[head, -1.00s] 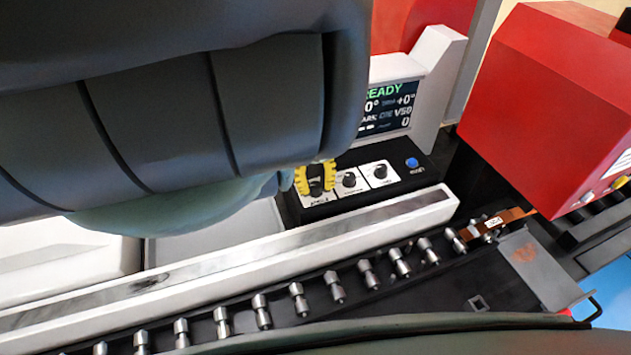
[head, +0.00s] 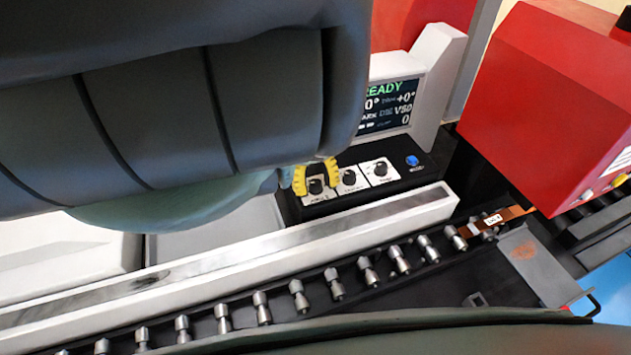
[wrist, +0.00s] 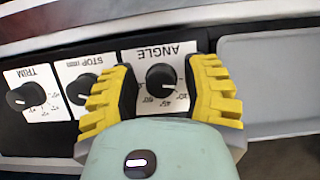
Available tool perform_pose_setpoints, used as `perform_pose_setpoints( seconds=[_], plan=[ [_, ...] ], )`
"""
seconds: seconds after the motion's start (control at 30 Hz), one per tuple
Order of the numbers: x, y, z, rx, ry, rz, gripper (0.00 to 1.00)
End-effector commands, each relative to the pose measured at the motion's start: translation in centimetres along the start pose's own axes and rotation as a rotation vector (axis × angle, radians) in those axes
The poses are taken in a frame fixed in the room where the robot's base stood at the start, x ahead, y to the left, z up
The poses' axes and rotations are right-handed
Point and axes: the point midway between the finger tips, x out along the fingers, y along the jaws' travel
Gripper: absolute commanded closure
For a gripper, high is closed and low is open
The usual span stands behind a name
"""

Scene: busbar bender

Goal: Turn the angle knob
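The angle knob (wrist: 160,77) is a small black dial on a white plate marked ANGLE, which appears upside down in the wrist view. In the head view the knob (head: 316,187) is the leftmost dial on the black panel. My gripper (wrist: 161,98) is open, with one yellow-padded finger on each side of the knob. Gaps show between the knob and both fingers, so it is not gripped. In the head view the yellow fingertips (head: 316,176) are at the knob; their height above the panel is hard to judge.
The STOP knob (wrist: 82,88) is close beside one finger, with the TRIM knob (wrist: 27,96) beyond. A blue button (head: 412,161) and a READY display (head: 388,105) stand nearby. A long pale rail (head: 250,240) runs in front of the panel. The red machine housing (head: 550,100) is at right.

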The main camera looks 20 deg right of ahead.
Motion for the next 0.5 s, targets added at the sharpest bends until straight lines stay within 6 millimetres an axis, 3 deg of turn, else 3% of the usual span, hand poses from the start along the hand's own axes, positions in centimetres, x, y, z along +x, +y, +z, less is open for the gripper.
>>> perform_pose_setpoints(
  seconds=[0.1, 0.5],
  plan=[
    [-0.1, 0.0, -0.1, 0.0, 0.002, 0.0, 0.4],
    [-1.1, 0.0, -0.2, 0.0, 0.006, 0.001, 0.4]
  ],
)
